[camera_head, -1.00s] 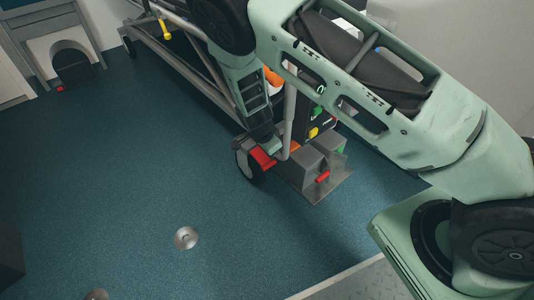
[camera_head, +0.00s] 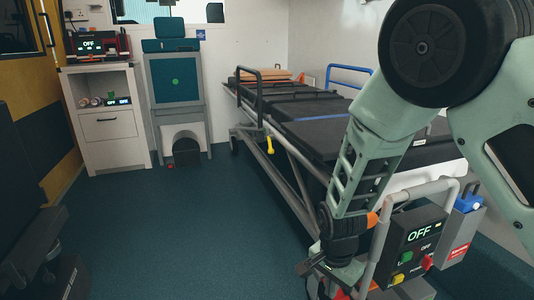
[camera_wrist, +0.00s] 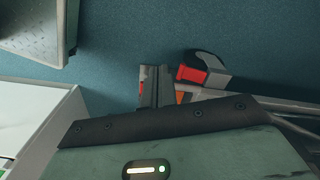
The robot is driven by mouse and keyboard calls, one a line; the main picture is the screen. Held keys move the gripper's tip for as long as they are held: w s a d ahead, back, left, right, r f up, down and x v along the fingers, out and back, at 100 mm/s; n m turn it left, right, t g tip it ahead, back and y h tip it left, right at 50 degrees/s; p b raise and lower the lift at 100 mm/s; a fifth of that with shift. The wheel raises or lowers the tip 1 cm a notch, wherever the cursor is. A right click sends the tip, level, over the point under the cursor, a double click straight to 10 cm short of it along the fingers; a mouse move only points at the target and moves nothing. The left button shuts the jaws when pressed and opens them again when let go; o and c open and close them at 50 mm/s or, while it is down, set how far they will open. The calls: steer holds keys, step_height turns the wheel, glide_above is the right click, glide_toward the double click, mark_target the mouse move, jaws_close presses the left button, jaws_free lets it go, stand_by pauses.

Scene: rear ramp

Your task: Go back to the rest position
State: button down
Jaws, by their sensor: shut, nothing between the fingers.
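My gripper (camera_head: 318,268) hangs at the lower end of my pale green arm, beside the frame of the stretcher (camera_head: 300,190). Its fingers are small in the head view. In the wrist view my gripper (camera_wrist: 155,86) shows its fingers side by side with nothing between them. The dark blue floor lies beyond them, with a red block (camera_wrist: 192,74) just to their right. My arm hides part of the stretcher.
A control box with an "OFF" display (camera_head: 418,236) stands close to the right of my gripper. A white cabinet (camera_head: 108,135) and a grey-green chair-like unit (camera_head: 177,90) stand at the back. The blue floor (camera_head: 190,235) on the left is mostly clear.

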steer(key=s+a+r+n+y, duration=0.1)
steer(key=s+r+n, duration=1.6)
steer(key=s+r, duration=0.3)
step_height(320, 180, up, 36)
steer(key=p, duration=3.7)
steer(key=shift+s+a+n, duration=0.15)
steer(key=shift+s+n, duration=0.15)
steer(key=shift+s, duration=0.15)
